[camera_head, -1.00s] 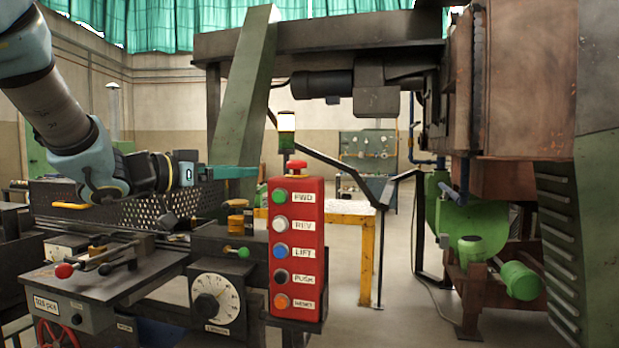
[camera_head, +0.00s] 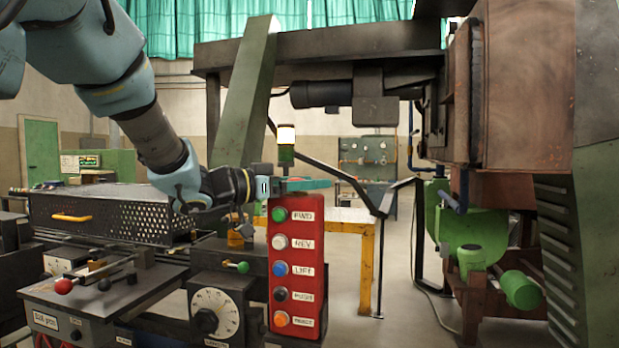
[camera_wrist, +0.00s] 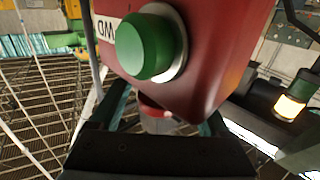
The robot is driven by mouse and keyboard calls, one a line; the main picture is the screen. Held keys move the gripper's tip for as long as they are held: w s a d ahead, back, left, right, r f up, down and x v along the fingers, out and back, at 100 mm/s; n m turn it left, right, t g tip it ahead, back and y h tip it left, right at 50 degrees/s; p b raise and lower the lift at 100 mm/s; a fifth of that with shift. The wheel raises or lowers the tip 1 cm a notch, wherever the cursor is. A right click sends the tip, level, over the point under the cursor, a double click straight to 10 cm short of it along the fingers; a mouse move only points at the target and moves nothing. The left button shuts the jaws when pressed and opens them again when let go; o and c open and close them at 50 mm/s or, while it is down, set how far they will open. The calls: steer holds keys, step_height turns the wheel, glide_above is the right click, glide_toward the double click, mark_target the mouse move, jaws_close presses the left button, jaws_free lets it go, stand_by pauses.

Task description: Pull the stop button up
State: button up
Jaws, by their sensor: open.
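The red control box (camera_head: 296,285) stands upright with a column of coloured buttons. In the wrist view, a red round part under the box's edge, seemingly the stop button (camera_wrist: 158,112), shows between my two teal fingers. My gripper (camera_head: 308,184) is level at the top of the box; it also shows in the wrist view (camera_wrist: 166,112). Its fingers are open, one on each side of the button. I cannot tell whether they touch it.
The green FWD button (camera_head: 279,214) sits on the box's front just below my gripper; it is large in the wrist view (camera_wrist: 150,45). A lamp post (camera_head: 286,150) rises close behind the fingers. A dial box (camera_head: 213,312) and perforated tray (camera_head: 120,212) lie left.

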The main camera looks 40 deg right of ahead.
steer(key=shift+d, duration=0.25)
jaws_close()
stand_by(0.6)
